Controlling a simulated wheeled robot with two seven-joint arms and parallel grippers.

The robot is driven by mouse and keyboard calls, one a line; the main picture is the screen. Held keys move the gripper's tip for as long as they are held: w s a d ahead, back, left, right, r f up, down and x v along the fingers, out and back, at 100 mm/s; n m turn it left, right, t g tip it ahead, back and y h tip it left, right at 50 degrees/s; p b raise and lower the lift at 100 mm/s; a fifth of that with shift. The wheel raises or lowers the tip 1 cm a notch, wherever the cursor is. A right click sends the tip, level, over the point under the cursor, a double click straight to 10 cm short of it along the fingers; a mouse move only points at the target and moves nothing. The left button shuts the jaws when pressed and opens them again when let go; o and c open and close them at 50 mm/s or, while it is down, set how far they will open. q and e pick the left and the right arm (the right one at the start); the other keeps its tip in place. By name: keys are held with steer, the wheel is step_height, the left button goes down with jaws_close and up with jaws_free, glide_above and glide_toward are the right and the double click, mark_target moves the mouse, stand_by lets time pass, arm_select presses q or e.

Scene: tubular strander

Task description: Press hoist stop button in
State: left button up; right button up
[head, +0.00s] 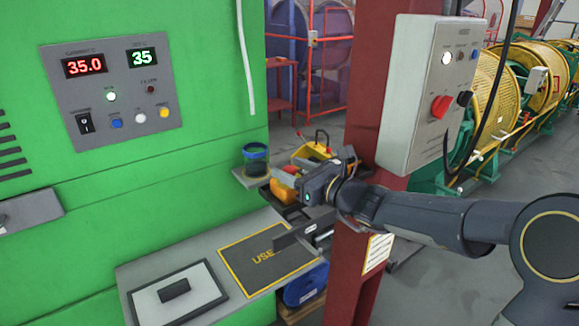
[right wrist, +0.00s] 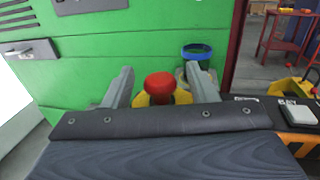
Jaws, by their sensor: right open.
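A red mushroom-shaped button (right wrist: 160,86) on a yellow body (right wrist: 182,97) shows in the right wrist view, between the fingers of my right gripper (right wrist: 160,78). The fingers are open and apart, one on each side of it. Whether anything touches the button I cannot tell. In the head view my right gripper (head: 281,206) is in front of the green cabinet, above the grey shelf. An orange-yellow body (head: 283,192) shows between its fingers, partly hidden by the gripper. My left gripper is not in view.
A blue-rimmed cup (head: 256,152) stands on a small ledge close behind the gripper. A red post (head: 357,255) carries a grey control box (head: 418,85) near my right arm. A grey shelf (head: 135,272) with a dark mat lies below. A control panel (head: 110,98) is on the cabinet.

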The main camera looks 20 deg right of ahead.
steer(key=shift+w+a, duration=0.3)
steer(key=shift+w, duration=0.1)
steer(key=shift+c, duration=0.4)
